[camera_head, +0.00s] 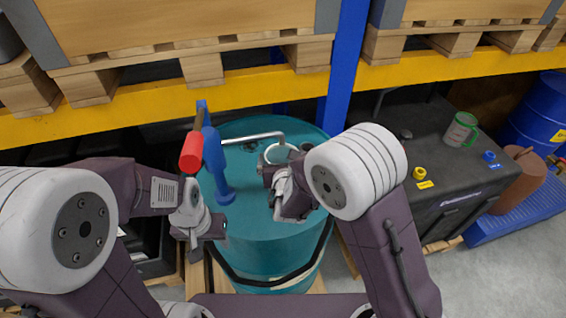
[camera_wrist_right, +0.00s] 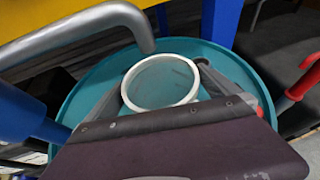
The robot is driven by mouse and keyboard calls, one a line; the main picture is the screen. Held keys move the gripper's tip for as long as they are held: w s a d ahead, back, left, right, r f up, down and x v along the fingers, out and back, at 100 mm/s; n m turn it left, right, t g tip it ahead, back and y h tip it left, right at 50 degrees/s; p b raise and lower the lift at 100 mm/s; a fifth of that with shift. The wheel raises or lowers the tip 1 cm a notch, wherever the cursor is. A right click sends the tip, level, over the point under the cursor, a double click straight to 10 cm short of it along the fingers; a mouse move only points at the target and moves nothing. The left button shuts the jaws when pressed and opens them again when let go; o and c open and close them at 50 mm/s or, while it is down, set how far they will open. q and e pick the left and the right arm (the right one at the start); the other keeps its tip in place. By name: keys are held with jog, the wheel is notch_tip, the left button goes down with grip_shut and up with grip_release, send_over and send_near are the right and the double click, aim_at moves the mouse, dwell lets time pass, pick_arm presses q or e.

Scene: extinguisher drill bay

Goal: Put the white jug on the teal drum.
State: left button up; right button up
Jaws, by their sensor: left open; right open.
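A round white rim, apparently the white jug (camera_head: 283,151), shows over the top of the teal drum (camera_head: 245,225), just beyond my right gripper (camera_head: 284,180). In the right wrist view the pale rim (camera_wrist_right: 133,92) lies between the two open fingers, inside the drum's outline (camera_wrist_right: 75,110). Its lower body is hidden by my gripper, so I cannot tell if it stands on the drum. My right gripper is open around or beside it. My left gripper (camera_head: 203,235) is open at the drum's left side, apart from the rim.
A blue tool with a red handle (camera_head: 191,151) and a grey bent pipe (camera_head: 252,136) rise at the drum's top. A black case (camera_head: 432,165) at the right carries a green-and-white mug (camera_head: 461,130). A yellow rack beam (camera_head: 150,119) crosses behind. A blue drum (camera_head: 543,108) stands at far right.

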jog(key=b+v, duration=0.5)
jog(key=v, duration=0.7)
jog(key=shift+r, duration=0.1)
jog(key=s+d+f+m+g+h, duration=0.3)
jog(key=s+d+f+m+g, duration=0.15)
jog(key=d+m, duration=0.45)
jog(key=s+d+f+m+g+h, duration=0.35)
jog(key=d+f+m, duration=0.25)
jog(key=d+m, duration=0.3)
jog(key=s+f+m+g+y, duration=0.4)
jog(key=m+y, duration=0.1)
jog(key=m, duration=1.4)
jog(key=shift+a+f+y, duration=0.25)
jog(key=shift+a+y, duration=0.1)
jog(key=shift+a, duration=0.1)
